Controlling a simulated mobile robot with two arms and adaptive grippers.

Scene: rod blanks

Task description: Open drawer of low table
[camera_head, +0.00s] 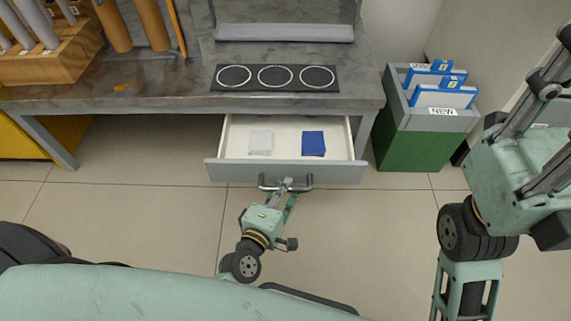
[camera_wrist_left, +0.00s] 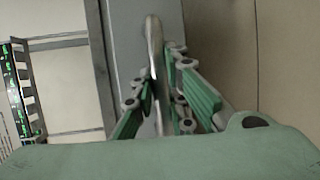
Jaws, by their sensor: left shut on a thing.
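The low table (camera_head: 150,95) has a grey top. Its drawer (camera_head: 285,171) is pulled out, with a white inside holding a light grey cloth-like square (camera_head: 260,142) and a blue square (camera_head: 313,144). My left gripper (camera_head: 286,186) is shut on the drawer's bar handle (camera_head: 308,183) at the front. In the left wrist view the green-padded fingers of my left gripper (camera_wrist_left: 165,105) stand on both sides of the handle (camera_wrist_left: 155,60). Part of my right arm shows at the right of the head view; its fingertips cannot be made out.
A grey and green bin (camera_head: 425,145) with blue-edged cards stands right of the table. A black plate with three white rings (camera_head: 275,78), a wooden rod rack (camera_head: 50,50) and brown cylinders (camera_head: 150,25) are on top. The tiled floor before the drawer is clear except for my arm.

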